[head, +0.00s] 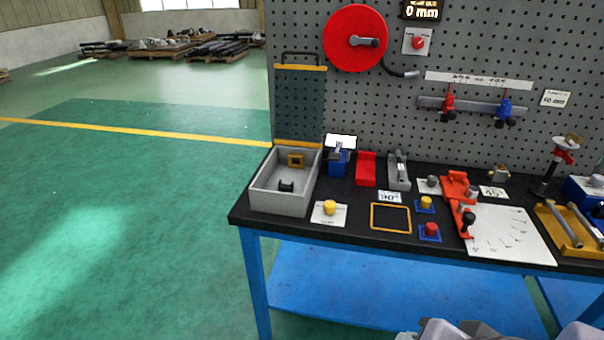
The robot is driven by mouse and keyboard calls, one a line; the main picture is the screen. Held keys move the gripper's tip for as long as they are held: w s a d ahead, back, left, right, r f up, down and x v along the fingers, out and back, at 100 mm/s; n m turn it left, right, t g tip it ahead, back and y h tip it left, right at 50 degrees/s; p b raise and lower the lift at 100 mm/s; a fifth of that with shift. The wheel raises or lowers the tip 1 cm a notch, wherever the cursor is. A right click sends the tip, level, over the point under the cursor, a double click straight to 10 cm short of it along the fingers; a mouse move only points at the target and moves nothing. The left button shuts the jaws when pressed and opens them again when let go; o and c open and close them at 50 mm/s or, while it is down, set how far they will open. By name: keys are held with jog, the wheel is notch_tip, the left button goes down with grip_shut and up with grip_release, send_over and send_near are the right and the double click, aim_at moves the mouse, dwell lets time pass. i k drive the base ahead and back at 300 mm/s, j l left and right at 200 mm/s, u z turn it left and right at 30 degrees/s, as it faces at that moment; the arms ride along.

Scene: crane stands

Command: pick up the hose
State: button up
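A short dark hose (400,73) comes out at the lower right edge of a round red reel (341,54) on the pegboard. The hose curves down and to the right and ends in a grey tip near the board. The rest of it, if wound on the reel, is hidden. The reel has a dark crank at its centre. My gripper is not in view; only grey parts, probably mine, show at the bottom edge, well below the hose.
The black-topped bench (355,229) below the board carries a grey bin (282,203), a red tray (365,169), an orange clamp fixture with a white angle plate (510,240), and a yellow tray (562,232). A red knob (418,43) sits right of the reel.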

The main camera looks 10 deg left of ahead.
aim_at(401, 179)
jog(key=i+j+z, duration=0.3)
jog(key=i+j, duration=0.3)
jog(key=i+j+z, duration=0.3)
jog(key=i+j, duration=0.4)
